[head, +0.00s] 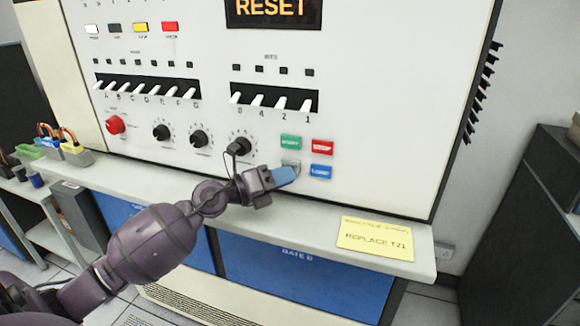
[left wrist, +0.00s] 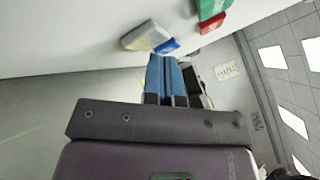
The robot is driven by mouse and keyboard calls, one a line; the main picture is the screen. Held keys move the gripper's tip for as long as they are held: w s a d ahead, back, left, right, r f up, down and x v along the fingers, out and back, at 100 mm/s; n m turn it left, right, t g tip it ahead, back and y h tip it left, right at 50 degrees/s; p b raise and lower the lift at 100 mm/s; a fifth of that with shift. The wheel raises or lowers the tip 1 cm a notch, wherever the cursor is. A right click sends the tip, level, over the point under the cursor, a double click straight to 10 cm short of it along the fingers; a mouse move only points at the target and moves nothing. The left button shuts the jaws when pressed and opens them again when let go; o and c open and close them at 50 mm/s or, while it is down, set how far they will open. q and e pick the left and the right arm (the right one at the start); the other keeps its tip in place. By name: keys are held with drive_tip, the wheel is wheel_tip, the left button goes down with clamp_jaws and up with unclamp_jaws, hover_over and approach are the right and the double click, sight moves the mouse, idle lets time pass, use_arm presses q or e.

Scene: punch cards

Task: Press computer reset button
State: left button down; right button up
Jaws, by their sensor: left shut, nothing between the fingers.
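The white computer panel (head: 400,120) has a display (head: 274,10) reading "RESET". Low on it is a cluster of buttons: green (head: 291,142), red (head: 322,147), blue (head: 321,172) and a whitish one (head: 290,164). The whitish button's label is not readable, and my gripper partly covers it. My left gripper (head: 286,176) is shut and empty, its blue fingertips just in front of the whitish button's lower part. In the left wrist view the fingertips (left wrist: 165,72) point toward the whitish button (left wrist: 146,37) and blue button (left wrist: 168,46). I cannot tell whether they touch. My right gripper is out of view.
Rows of white switches (head: 150,90), black knobs (head: 199,138) and a round red knob (head: 115,124) lie left of the buttons. A ledge (head: 300,218) juts out below, with a yellow note (head: 375,239) on it. A dark cabinet (head: 530,220) stands at right.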

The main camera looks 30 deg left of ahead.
use_arm(q)
drive_tip(key=shift+w, duration=0.15)
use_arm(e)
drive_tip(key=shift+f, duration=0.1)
use_arm(q)
drive_tip(key=shift+w+a+r, duration=0.1)
drive_tip(key=shift+r, duration=0.05)
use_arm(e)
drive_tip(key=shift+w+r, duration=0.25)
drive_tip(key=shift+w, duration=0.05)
use_arm(q)
drive_tip(key=shift+r, duration=0.15)
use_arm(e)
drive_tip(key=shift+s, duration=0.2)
use_arm(q)
drive_tip(key=shift+w+a+r, duration=0.1)
drive_tip(key=shift+r, duration=0.05)
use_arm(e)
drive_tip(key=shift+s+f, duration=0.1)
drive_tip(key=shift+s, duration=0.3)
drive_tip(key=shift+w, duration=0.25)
use_arm(q)
drive_tip(key=shift+p, duration=0.3)
drive_tip(key=shift+f, duration=0.25)
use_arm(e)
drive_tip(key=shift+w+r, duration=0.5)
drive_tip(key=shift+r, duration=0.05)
